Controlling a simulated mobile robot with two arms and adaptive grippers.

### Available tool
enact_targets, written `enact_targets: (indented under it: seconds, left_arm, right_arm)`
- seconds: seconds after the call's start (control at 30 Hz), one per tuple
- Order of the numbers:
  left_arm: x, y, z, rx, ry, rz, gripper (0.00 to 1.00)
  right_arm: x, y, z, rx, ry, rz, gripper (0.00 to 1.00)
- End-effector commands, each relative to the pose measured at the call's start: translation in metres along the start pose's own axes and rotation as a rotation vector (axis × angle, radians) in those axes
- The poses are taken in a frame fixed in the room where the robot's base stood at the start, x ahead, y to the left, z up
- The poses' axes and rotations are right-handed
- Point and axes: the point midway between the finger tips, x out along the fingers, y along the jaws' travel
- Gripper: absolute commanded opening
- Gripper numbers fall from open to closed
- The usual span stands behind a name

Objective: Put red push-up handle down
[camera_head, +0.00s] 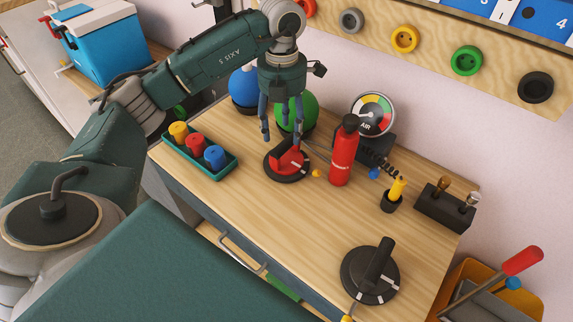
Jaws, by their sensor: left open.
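The red push-up handle (287,162) stands on a round dark base on the wooden worktop, left of the red bottle. It appears to rest flat on the wood. My left gripper (282,134) points down just above and behind it. Its fingers are spread apart, with nothing held between them. The fingertips come close to the top of the handle; I cannot tell whether they touch it. My right gripper is not in view.
A red bottle (343,152), an air gauge (373,113), a blue ball (243,87) and a green ball (297,113) stand close by. A teal tray (227,168) holds coloured spools. A black handle (371,273) stands near the front right. The worktop's front middle (290,215) is clear.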

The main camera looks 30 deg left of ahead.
Motion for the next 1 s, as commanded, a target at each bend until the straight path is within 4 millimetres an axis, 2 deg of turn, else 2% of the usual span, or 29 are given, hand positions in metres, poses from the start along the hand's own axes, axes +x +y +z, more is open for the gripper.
enact_targets:
  seconds: [0.17,0.47,0.7,0.73,1.0]
  left_arm:
    - [0.011,0.0,0.0,0.0,0.001,0.0,0.53]
    - [0.052,-0.001,0.003,0.0,0.003,0.0,0.53]
    - [0.056,-0.001,0.004,0.0,0.0,0.0,0.53]
    - [0.056,-0.001,0.004,0.0,0.0,0.0,0.51]
    - [0.055,-0.001,0.004,0.0,0.0,0.0,0.0]
  right_arm:
    - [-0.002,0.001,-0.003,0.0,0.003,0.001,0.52]
    - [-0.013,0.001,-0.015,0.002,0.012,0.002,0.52]
    - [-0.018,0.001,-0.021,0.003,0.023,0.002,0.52]
    - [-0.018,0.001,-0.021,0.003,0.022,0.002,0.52]
    - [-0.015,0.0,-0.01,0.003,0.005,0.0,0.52]
